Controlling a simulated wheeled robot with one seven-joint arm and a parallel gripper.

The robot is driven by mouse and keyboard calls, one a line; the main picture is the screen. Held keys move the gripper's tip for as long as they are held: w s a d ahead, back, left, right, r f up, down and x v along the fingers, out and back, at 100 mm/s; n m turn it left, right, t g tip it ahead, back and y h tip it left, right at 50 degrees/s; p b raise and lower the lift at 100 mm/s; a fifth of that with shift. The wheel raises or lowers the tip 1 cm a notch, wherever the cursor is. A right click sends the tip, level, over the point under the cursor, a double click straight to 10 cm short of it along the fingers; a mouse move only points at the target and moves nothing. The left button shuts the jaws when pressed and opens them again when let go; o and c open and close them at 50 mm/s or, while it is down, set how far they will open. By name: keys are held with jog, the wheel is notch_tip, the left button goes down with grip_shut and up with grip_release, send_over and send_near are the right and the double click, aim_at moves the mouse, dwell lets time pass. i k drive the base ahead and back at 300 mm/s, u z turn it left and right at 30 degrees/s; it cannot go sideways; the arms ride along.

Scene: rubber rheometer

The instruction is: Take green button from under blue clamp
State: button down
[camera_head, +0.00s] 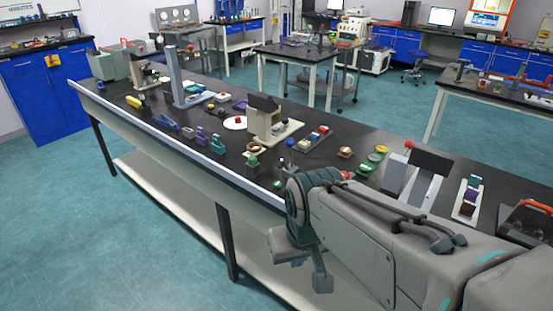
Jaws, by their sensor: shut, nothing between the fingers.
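A blue clamp-like piece (166,123) lies near the front edge of the long black bench, left of its middle. I cannot make out a green button under either one. Small green pieces show elsewhere: one by the beige press (252,162), one at the front edge (278,185) and one further right (366,168). My gripper (320,278) hangs at the end of my arm in front of the bench's front edge, right of the blue pieces. It is shut and empty, and small in this view.
The black bench (235,133) carries a grey stand (180,85), a beige press (266,118), a blue-knobbed post (290,145) and a grey angled device (415,175). A yellow piece (135,101) lies at the left. The floor (110,240) before the bench is clear.

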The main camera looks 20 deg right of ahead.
aim_at(276, 184)
jog(key=u, duration=1.45)
jog(key=i, duration=2.35)
jog(key=z, duration=3.35)
